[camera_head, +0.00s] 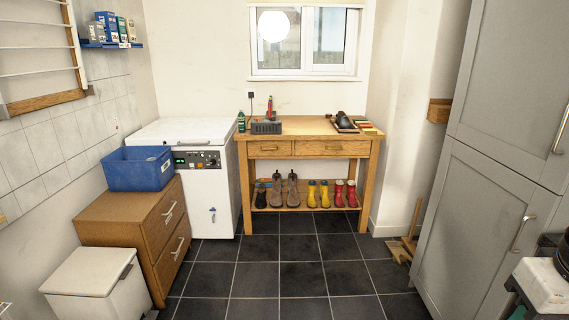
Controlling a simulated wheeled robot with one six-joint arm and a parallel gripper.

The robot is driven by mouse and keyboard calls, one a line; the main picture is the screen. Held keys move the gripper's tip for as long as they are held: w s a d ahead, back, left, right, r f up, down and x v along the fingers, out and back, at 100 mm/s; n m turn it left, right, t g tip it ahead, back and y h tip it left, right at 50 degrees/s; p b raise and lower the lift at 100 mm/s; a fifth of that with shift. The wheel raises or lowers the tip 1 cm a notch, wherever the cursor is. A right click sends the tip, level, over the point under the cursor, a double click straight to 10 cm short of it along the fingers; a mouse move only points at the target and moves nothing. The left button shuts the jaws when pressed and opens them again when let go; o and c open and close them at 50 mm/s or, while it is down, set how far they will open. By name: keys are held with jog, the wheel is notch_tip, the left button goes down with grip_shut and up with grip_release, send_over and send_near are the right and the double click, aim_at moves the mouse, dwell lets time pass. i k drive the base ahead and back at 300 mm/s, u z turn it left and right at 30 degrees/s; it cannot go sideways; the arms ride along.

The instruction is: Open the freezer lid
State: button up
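A white chest freezer (222,201) stands at the back left, between the wooden drawer unit and the workbench. Its lid (186,129) lies flat on top and looks shut. The front has a dark control panel with a green display (197,160) and a small blue item lower down. A blue crate on the drawer unit hides part of the freezer's left front. My gripper is not in view.
The blue crate (136,175) sits on the drawer unit (112,222); a white bin (92,272) stands in front. The workbench (310,129) has boots on its lower shelf. Grey cabinets (478,220) line the right. The tiled floor (290,265) is clear in the middle.

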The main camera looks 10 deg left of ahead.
aim_at(204, 130)
jog(key=u, duration=0.3)
jog(key=i, duration=1.95)
jog(key=u, duration=0.75)
jog(key=i, duration=1.9)
jog(key=u, duration=0.4)
